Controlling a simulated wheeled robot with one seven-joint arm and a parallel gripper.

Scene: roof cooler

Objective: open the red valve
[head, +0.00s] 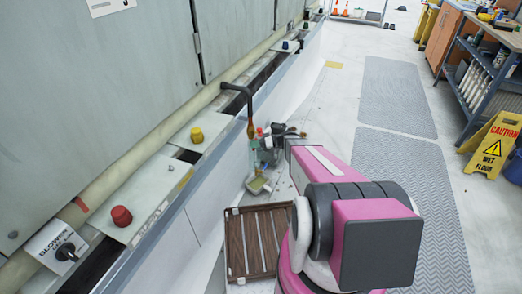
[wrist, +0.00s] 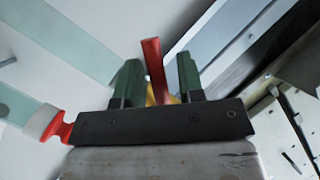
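A red valve handle (wrist: 153,58) stands up between the two green fingers of my gripper (wrist: 160,85) in the wrist view. It is nearer the left finger, and a gap shows on its right side. The fingers are apart; whether the left one touches the handle I cannot tell. A yellow part shows low behind the handle, partly hidden by my gripper. In the head view my gripper (head: 268,142) is at the end of my pink arm, beside a small red part (head: 259,132) at the pipework. The valve body is mostly hidden there.
A dark bent pipe (head: 248,100) rises beside my gripper. A red-and-pale fitting (wrist: 58,124) is at the wrist view's left. A red knob (head: 121,216) and yellow knob (head: 196,135) sit on the ledge. A brown slatted tray (head: 232,245) is below. A yellow wet-floor sign (head: 492,143) stands right.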

